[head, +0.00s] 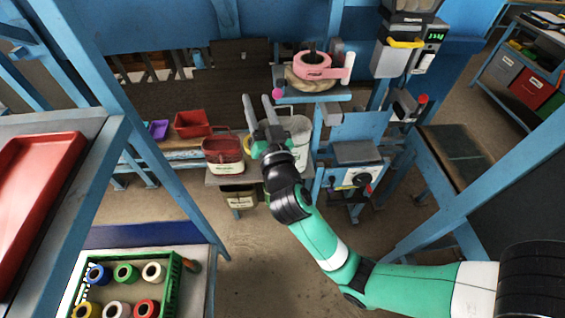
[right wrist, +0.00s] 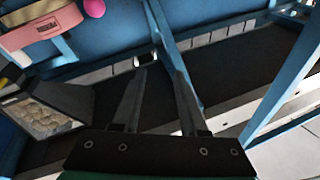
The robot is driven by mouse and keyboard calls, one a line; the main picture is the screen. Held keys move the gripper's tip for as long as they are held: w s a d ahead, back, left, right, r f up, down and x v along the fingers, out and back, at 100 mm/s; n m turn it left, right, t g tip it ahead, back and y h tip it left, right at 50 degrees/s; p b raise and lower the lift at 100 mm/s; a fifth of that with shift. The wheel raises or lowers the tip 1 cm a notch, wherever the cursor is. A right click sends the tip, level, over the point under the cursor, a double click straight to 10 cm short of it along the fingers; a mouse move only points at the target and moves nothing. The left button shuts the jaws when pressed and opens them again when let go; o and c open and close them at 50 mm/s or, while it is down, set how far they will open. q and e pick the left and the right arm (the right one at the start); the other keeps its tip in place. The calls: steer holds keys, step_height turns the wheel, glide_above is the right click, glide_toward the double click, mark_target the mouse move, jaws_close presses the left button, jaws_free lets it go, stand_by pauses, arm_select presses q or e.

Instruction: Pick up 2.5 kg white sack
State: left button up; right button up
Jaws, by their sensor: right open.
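My right gripper (head: 257,98) is open and empty in the middle of the head view, pointing away toward the blue machine. Its two dark fingers stand apart in the right wrist view (right wrist: 158,68), with nothing between them. A whitish, rounded thing (head: 299,128) shows partly behind the gripper in the head view; I cannot tell whether it is the white sack or a container. In the right wrist view, a dark-framed box with pale, lumpy contents (right wrist: 45,120) is at the left, apart from the fingers. My left gripper is not in view.
A red container (head: 223,150) and a red tray (head: 192,124) stand left of the gripper. A pink roll (head: 312,65) sits above on a shelf. A green crate (head: 170,287) with several coloured rolls is at the lower left. Blue posts flank the floor space.

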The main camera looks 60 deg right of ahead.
steer(key=s+d+f+n+g+b, duration=0.15)
steer(key=f+b, duration=0.25)
steer(key=f, duration=0.7)
steer(key=s+d+f+g+b, duration=0.1)
steer(key=s+d+f+b, duration=0.25)
steer(key=f, duration=0.65)
steer(key=s+d+f+g+b, duration=0.2)
steer(key=f+b, duration=0.3)
steer(key=f, duration=0.6)
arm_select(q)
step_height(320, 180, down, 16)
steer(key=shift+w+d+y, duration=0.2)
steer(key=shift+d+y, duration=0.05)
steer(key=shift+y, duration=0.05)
arm_select(e)
steer(key=x, duration=0.6)
steer(key=shift+w, duration=0.25)
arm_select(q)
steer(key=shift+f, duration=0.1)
arm_select(e)
steer(key=x, duration=0.5)
steer(key=shift+r, duration=0.3)
jaws_close()
